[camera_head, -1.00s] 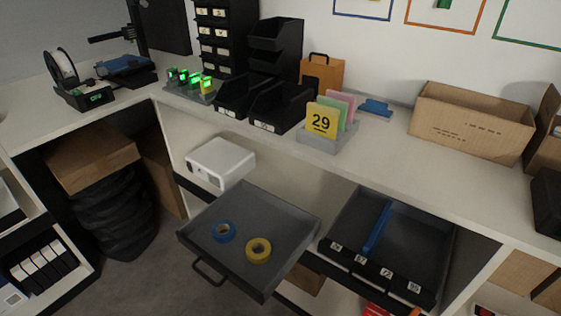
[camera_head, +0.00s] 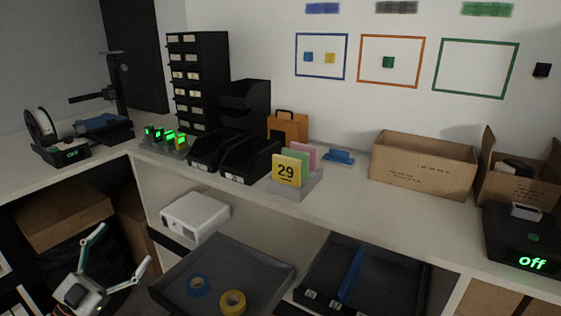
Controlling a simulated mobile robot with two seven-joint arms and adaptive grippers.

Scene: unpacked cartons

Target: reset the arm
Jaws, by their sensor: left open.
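My left gripper (camera_head: 118,252) shows at the lower left of the head view, with its two fingers spread and nothing between them. It is in front of the dark opening under the counter, left of the pulled-out grey drawer (camera_head: 263,267). My right gripper is not in view. The rest of my left arm is cut off by the bottom edge.
The drawer holds a blue tape roll (camera_head: 197,286) and a yellow tape roll (camera_head: 232,302). A second open drawer (camera_head: 398,283) is to its right. A white box (camera_head: 195,216) sits below the counter (camera_head: 345,206). A carton (camera_head: 422,165) and a black device reading "Off" (camera_head: 505,240) stand on top.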

